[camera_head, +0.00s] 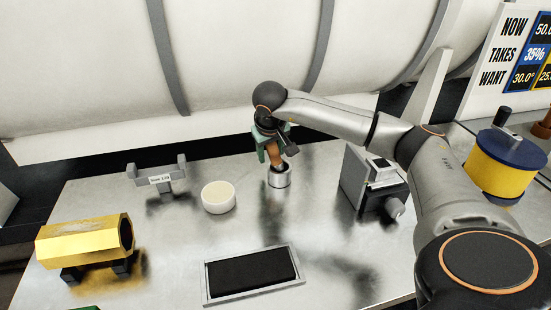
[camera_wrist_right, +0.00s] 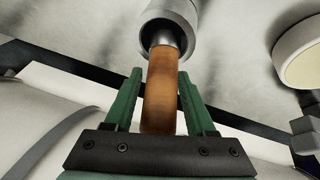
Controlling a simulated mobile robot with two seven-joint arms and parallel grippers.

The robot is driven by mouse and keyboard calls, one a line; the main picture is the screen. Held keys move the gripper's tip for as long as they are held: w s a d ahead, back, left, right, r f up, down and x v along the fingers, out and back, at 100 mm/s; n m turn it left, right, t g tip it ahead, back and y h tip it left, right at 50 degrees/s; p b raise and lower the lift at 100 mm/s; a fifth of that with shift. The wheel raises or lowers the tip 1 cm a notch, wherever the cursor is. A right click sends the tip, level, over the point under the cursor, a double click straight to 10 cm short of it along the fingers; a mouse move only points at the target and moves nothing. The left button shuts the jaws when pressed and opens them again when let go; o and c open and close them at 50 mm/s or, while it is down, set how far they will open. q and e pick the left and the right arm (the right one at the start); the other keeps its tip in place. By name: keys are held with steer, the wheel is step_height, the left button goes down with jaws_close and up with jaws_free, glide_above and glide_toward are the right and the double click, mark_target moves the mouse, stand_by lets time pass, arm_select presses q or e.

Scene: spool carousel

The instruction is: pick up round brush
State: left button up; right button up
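The round brush (camera_head: 274,157) stands with its orange-brown handle up in a small metal cup (camera_head: 280,179) at the middle of the table. In the right wrist view its handle (camera_wrist_right: 161,95) and metal collar show, and its head is hidden in the cup. My right gripper (camera_head: 270,150) is at the handle, its green fingers (camera_wrist_right: 160,75) on either side. A narrow gap shows between fingers and handle, so it looks open around it. Only a green sliver at the bottom edge of the head view, perhaps my left gripper (camera_head: 85,307), shows.
A white round dish (camera_head: 218,197) stands left of the cup. A grey bracket (camera_head: 157,177), a gold hexagonal piece (camera_head: 85,243), a black-lined tray (camera_head: 252,274), a grey box device (camera_head: 374,180) and a yellow spool (camera_head: 505,166) stand around. A large white cylinder (camera_head: 240,60) lies behind.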

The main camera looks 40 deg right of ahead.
jaws_close()
stand_by(0.4)
